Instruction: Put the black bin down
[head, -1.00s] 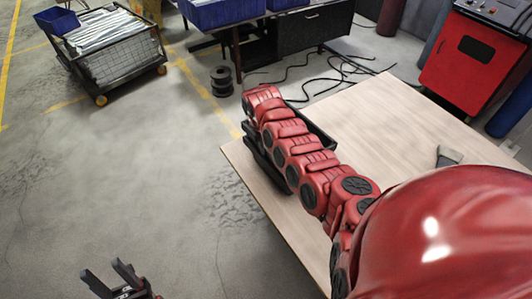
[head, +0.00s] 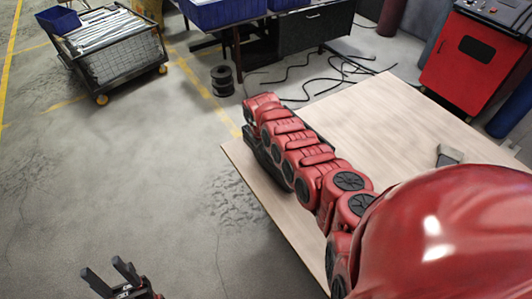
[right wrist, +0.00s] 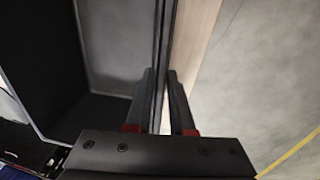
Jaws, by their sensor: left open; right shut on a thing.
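The black bin (head: 262,158) is at the far left corner of the wooden table (head: 375,120), mostly hidden behind my right arm in the head view. In the right wrist view, the bin's inside (right wrist: 105,45) fills the left. My right gripper (right wrist: 160,78) is shut on the bin's wall, with one finger on each side. Whether the bin's bottom touches the table cannot be told. My left gripper (head: 102,268) is open and empty, over the floor left of the table.
A grey object (head: 447,155) lies on the table's right part. The table's middle is clear. A wire cart (head: 110,50), a black spool (head: 222,82), cables (head: 345,65) and a red cabinet (head: 470,60) stand or lie beyond the table.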

